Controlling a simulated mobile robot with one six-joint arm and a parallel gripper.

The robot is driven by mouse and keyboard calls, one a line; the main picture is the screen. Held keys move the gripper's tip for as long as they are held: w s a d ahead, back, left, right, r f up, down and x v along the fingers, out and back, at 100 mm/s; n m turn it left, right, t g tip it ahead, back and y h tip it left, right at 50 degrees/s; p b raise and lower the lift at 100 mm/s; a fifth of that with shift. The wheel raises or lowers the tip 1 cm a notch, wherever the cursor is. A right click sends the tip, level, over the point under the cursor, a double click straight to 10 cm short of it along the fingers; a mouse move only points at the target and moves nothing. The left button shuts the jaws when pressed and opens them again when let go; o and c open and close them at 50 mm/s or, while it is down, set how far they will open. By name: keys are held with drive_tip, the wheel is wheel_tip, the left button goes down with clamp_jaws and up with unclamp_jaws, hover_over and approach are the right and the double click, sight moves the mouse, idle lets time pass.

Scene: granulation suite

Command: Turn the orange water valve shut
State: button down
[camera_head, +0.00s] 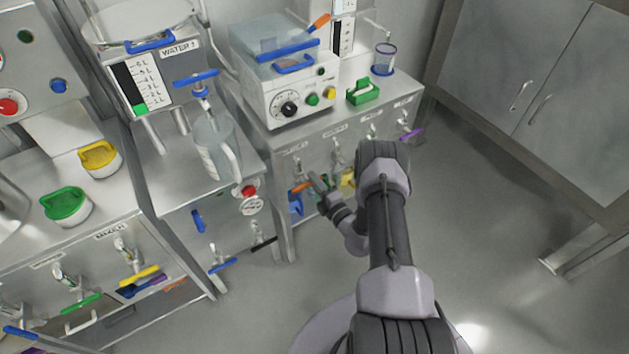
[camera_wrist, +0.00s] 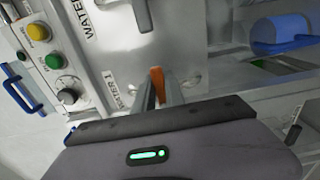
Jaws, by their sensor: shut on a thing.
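In the wrist view the orange handle (camera_wrist: 157,76) stands between the two fingers, just beside a label reading WATER 1. My gripper (camera_head: 313,181) reaches the panel from the right, and in the wrist view my gripper (camera_wrist: 160,90) is shut on the orange handle. The fingers hide part of the handle, and the valve body behind it is hard to see.
A blue handle (camera_head: 296,204) hangs just below the orange one, and a yellow handle (camera_head: 348,179) and a purple handle (camera_head: 412,134) sit to the right. The floor at right is clear.

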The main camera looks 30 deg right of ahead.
drive_tip(key=shift+a+f, duration=0.1)
idle(0.5)
drive_tip(key=c, duration=1.4)
unclamp_jaws()
drive_tip(key=s+p, duration=0.5)
drive_tip(key=s, duration=1.2)
drive_tip(key=shift+s+d+p, duration=0.25)
drive_tip(key=shift+d+p, duration=0.05)
drive_tip(key=shift+p, duration=0.1)
